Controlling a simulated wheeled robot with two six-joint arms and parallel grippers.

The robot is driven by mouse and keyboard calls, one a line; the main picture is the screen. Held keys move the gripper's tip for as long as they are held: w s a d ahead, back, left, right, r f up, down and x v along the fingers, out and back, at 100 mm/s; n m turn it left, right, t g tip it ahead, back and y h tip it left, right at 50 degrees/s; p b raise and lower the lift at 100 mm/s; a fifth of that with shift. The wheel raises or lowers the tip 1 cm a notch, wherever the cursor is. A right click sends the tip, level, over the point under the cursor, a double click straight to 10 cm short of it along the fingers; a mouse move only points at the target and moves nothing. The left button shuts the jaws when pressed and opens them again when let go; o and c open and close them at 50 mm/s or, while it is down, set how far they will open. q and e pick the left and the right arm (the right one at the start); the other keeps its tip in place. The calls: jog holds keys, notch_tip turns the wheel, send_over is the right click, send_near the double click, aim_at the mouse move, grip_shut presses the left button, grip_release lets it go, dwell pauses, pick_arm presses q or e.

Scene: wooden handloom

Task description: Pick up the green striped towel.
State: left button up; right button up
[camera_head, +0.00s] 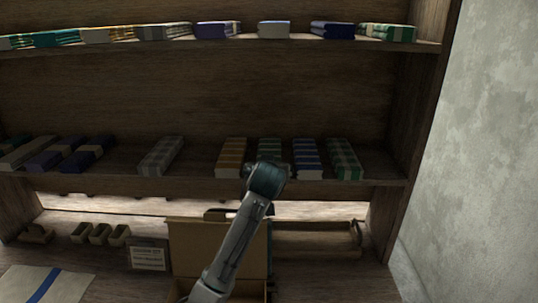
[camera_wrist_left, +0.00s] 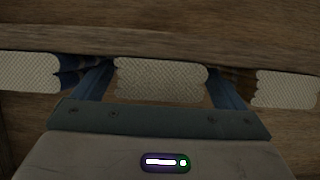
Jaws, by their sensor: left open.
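A green striped towel (camera_head: 269,147) lies folded on the middle shelf, its front end hidden behind my left gripper (camera_head: 268,170). Another green striped towel (camera_head: 344,158) lies further right on that shelf. In the left wrist view, my left gripper (camera_wrist_left: 160,76) is open, with one finger on each side of a pale, folded towel end (camera_wrist_left: 160,82). That end's stripes do not show, and I cannot tell whether the fingers touch it. My right gripper is not in view.
An orange towel (camera_head: 231,157) and a blue striped towel (camera_head: 307,157) lie close on either side. The middle shelf board (camera_head: 380,181) runs below, and the upper shelf (camera_head: 420,46) holds more folded towels. A cardboard box (camera_head: 190,250) and a wooden tray (camera_head: 315,243) stand below.

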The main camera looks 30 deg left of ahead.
pick_arm(q)
jog(key=c, duration=1.1)
jog(key=shift+r, duration=0.1)
